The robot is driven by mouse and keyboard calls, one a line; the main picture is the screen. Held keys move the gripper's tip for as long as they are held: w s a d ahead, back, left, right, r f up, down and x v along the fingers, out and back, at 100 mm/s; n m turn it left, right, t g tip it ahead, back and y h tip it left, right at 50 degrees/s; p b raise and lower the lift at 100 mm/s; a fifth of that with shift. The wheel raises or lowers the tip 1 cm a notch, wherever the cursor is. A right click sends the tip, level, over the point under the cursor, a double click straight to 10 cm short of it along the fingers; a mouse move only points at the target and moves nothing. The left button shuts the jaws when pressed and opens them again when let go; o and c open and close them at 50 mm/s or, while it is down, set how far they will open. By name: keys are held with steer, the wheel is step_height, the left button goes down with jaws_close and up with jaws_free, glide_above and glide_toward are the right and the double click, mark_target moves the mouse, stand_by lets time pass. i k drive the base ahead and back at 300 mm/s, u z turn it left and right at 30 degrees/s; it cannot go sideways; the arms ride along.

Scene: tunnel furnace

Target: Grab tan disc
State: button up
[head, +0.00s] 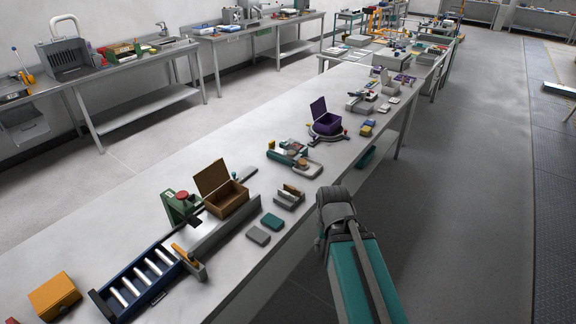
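I cannot make out a tan disc for certain. A small tan-orange spot (271,145) shows on a teal and grey device (286,157) at the middle of the long table, but it is too small to tell its shape. My arm, teal with a dark grey joint, rises at the lower right beside the table's front edge. My gripper cannot be made out in the head view.
The long grey table (140,205) holds a blue roller rack (138,285), an open brown box (226,203), an orange block (54,296), a green press (180,207), and an open purple box (327,123). Bare floor (455,200) lies right of the table.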

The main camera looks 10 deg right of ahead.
mark_target(301, 162)
steer(key=u, duration=0.4)
steer(key=i, duration=1)
steer(key=z, duration=0.05)
